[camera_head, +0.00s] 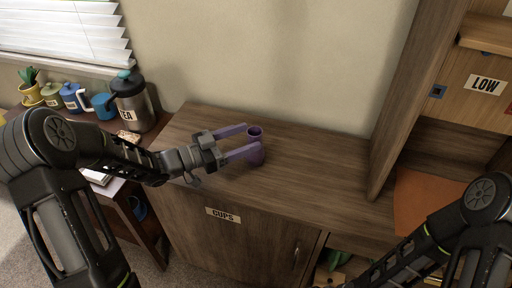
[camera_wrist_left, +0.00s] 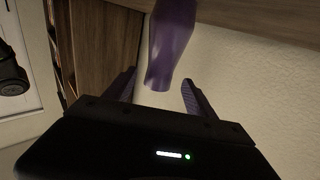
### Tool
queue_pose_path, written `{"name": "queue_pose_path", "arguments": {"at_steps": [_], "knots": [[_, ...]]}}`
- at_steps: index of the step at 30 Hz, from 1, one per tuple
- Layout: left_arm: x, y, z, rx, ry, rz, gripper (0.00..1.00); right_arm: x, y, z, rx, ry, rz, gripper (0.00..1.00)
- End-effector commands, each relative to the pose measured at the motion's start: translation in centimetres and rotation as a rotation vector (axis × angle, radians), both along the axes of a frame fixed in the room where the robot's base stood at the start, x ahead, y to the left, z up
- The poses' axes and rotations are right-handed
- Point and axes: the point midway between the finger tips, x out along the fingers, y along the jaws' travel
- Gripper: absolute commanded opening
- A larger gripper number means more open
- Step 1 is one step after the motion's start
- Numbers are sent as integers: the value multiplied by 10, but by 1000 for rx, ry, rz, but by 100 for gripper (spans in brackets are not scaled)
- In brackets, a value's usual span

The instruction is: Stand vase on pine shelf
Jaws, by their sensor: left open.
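A purple vase (camera_head: 256,154) stands upright on the brown wooden cabinet top, near its middle. My left gripper (camera_head: 252,137) is open, with its two purple fingers reaching from the left to the vase's upper part. In the left wrist view the vase (camera_wrist_left: 172,45) shows between and beyond the open fingers (camera_wrist_left: 161,83). I cannot tell whether either finger touches it. A light wood shelf unit (camera_head: 455,83) with a "LOW" label is at the upper right; I cannot tell whether it is the pine shelf. My right arm shows at lower right, its gripper out of view.
A steel tea flask (camera_head: 133,103) and several mugs and pots stand on the darker desk at left. A tall wooden side panel (camera_head: 408,95) rises between the cabinet top and the shelves. The cabinet top (camera_head: 320,165) right of the vase is clear.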

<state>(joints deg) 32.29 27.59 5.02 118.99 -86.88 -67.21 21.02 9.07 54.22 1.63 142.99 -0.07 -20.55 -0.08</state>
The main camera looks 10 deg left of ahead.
Motion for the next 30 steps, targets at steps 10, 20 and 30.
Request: {"name": "queue_pose_path", "arguments": {"at_steps": [10,20,30], "knots": [[6,-8,0,0,0,-1,64,0,0,1,0,0,0,39],[25,-33,1,-1,0,-4,64,0,0,7,0,0,-1,39],[40,-48,0,0,0,-1,64,0,0,7,0,0,-1,39]]}}
